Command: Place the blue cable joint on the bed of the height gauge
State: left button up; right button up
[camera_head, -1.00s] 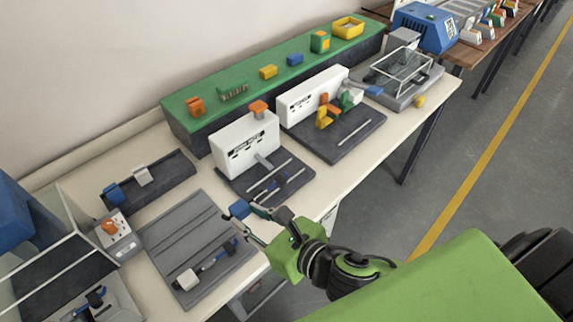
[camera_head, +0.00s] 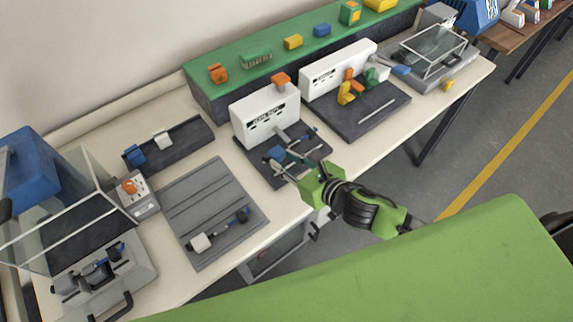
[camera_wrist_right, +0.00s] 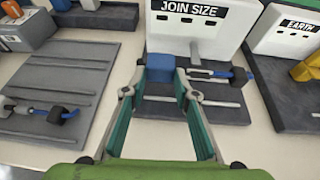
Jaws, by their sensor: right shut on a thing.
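A blue block, which I take as the blue cable joint (camera_wrist_right: 160,68), is between the fingertips of my right gripper (camera_wrist_right: 160,88). In the head view the blue block (camera_head: 276,152) is over the dark bed (camera_head: 290,178) of the white station marked JOIN SIZE (camera_wrist_right: 193,22), which I take as the height gauge. I cannot tell whether the block touches the bed. My right gripper (camera_head: 282,162) is shut on it, reaching in from the front. Its fingers hide part of the bed. My left gripper is not in view.
A black and blue cable piece (camera_wrist_right: 222,74) lies on the same bed, right of the block. A grey grooved tray (camera_head: 205,205) is at the left, and the station marked EARTH (camera_head: 338,68) at the right. Cream table shows between them.

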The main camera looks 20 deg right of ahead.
aim_at(287, 168)
jog(key=shift+w+d+f, duration=0.15)
jog(key=shift+w+f, duration=0.3)
jog(key=shift+f, duration=0.05)
jog(key=shift+w+f, duration=0.15)
jog(key=shift+f, duration=0.8)
jog(key=shift+w+f, duration=0.1)
jog(key=shift+f, duration=0.8)
jog(key=shift+f+b, duration=0.25)
jog(key=shift+b, duration=0.1)
jog(key=o, duration=1.1)
jog(key=shift+d, duration=0.1)
jog(key=shift+o, duration=0.2)
jog(key=shift+s, duration=0.1)
jog(key=shift+f, duration=0.1)
